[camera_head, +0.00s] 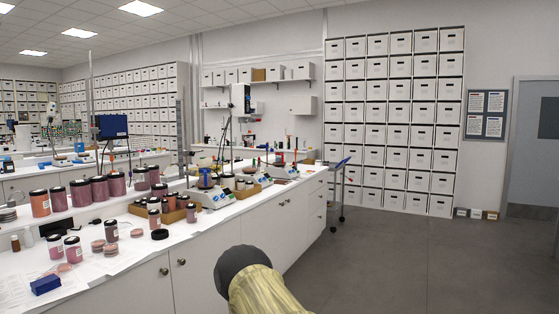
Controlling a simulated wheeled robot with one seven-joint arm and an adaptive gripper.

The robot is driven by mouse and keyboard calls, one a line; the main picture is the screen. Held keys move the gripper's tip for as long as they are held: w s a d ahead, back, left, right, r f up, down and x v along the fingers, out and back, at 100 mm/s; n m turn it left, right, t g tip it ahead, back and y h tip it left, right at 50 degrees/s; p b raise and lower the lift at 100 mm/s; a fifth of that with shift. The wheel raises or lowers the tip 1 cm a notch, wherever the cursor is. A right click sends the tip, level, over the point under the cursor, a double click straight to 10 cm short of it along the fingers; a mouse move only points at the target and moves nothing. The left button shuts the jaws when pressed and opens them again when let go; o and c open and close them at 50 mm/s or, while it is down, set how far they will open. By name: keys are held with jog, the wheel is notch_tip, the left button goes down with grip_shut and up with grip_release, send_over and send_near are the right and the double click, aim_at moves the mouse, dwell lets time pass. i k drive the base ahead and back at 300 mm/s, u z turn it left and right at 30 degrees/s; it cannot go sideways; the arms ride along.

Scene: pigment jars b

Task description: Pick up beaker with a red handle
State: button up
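I cannot make out a beaker with a red handle in the head view. Small reddish items (293,172) show on the far part of the long white bench, too small to identify. Part of my arm shows at the bottom middle, in front of the bench cabinets. My gripper is not in view.
The long white bench (125,268) runs from lower left into the distance. Several pigment jars (100,188) stand on it, with stacked discs, a blue box (46,284) and hotplate devices (213,197). A cart (339,196) stands past its far end. The grey floor (400,265) at right is clear.

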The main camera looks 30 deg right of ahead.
aim_at(278, 155)
jog(key=z, duration=0.2)
jog(key=k, duration=0.45)
jog(key=z, duration=1.4)
jog(key=i, duration=1.6)
jog(key=z, duration=0.45)
jog(key=i, duration=4.85)
jog(key=u, duration=0.7)
jog(key=i, duration=1.4)
jog(key=u, duration=1.85)
jog(key=i, duration=1)
jog(key=u, duration=0.75)
